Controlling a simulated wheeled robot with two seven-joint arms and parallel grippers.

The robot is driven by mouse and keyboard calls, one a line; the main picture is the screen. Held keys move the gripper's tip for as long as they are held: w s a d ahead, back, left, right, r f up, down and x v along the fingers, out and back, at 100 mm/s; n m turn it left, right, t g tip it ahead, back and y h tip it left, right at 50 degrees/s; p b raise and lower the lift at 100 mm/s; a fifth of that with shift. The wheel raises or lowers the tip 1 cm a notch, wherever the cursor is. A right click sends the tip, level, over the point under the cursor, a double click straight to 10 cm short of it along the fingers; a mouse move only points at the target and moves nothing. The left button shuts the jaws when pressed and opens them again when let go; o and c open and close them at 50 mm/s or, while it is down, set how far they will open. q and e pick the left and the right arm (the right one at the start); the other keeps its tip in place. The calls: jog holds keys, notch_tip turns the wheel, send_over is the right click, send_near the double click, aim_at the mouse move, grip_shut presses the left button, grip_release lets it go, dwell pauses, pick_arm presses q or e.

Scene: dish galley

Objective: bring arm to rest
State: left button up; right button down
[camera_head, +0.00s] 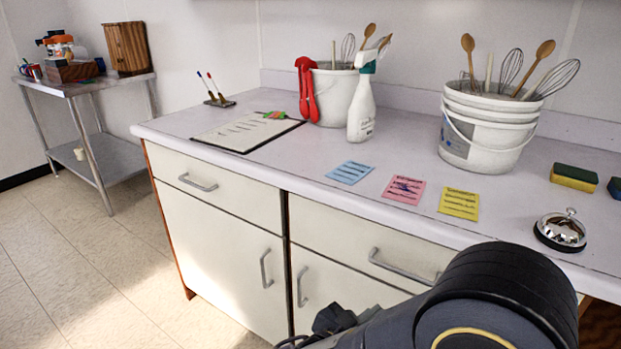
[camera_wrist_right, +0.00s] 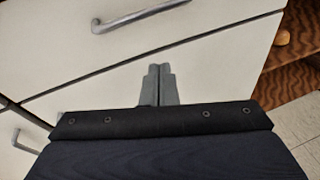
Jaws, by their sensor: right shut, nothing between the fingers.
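My right arm (camera_head: 490,305) comes in from the lower right in the head view, in front of the counter. My right gripper (camera_head: 335,318) shows only in part at the bottom edge, before the cabinet doors. In the right wrist view the right gripper (camera_wrist_right: 158,70) has its two grey fingers together, with nothing between them. It points at the white cabinet front. My left gripper is not in view.
The white counter (camera_head: 300,165) carries a clipboard (camera_head: 247,132), a spray bottle (camera_head: 362,105), buckets of utensils (camera_head: 485,130), note cards (camera_head: 404,189), a bell (camera_head: 562,230) and a sponge (camera_head: 573,177). Drawer handles (camera_head: 400,268) stick out in front. A steel table (camera_head: 95,85) stands far left; the floor between is clear.

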jog(key=s+d+f+m+g+y, duration=0.2)
jog(key=s+d+m+g, duration=0.45)
jog(key=d, duration=0.35)
jog(key=s+d+f+m+g+y, duration=0.1)
jog(key=s+f+m+g+y, duration=0.15)
jog(key=s+m+y, duration=0.7)
notch_tip(320, 180, up, 28)
jog(key=s+a+m+t+y+p, duration=0.1)
jog(key=m+p, duration=0.9)
jog(key=p, duration=1.3)
jog(key=a+t+y, duration=0.1)
jog(key=t+y, duration=0.1)
jog(key=t, duration=0.1)
jog(key=shift+s+a+m, duration=0.25)
jog(key=shift+m, duration=0.05)
jog(key=shift+y, duration=0.25)
